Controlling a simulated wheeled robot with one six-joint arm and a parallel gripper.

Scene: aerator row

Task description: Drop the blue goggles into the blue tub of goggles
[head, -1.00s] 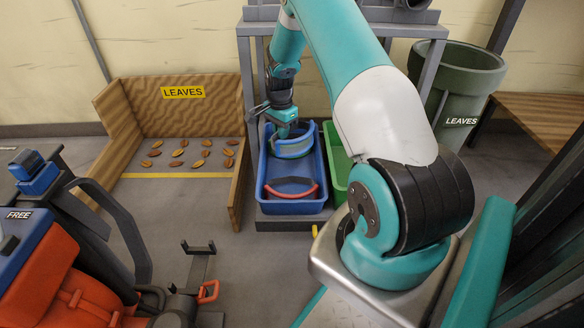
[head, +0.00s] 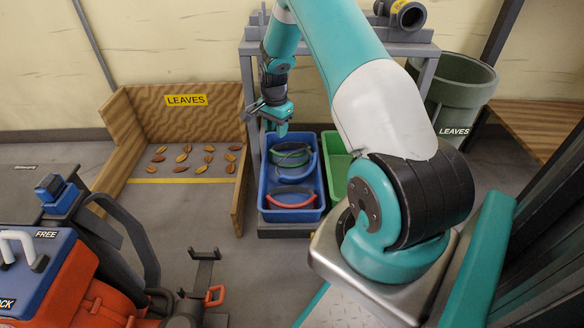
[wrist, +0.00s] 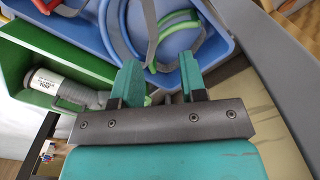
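The blue tub (head: 292,215) stands on a low base below my arm. The blue goggles (head: 297,178) lie inside it, between a green-framed pair (head: 288,155) at the back and a red-framed pair (head: 291,203) at the front. In the wrist view the blue frame (wrist: 122,32) and grey strap show in the tub, beyond the fingertips. My gripper (head: 281,130) is above the tub's back end. Its two fingers (wrist: 160,72) are apart, with nothing held between them. Part of the tub is hidden behind the gripper.
A green tub (head: 337,165) stands right beside the blue one, with a grey cylinder (wrist: 62,88) in it. A wooden leaves bin (head: 222,160) is at left, a green leaves barrel (head: 458,95) at right. A cart with an orange load (head: 60,290) is at front left.

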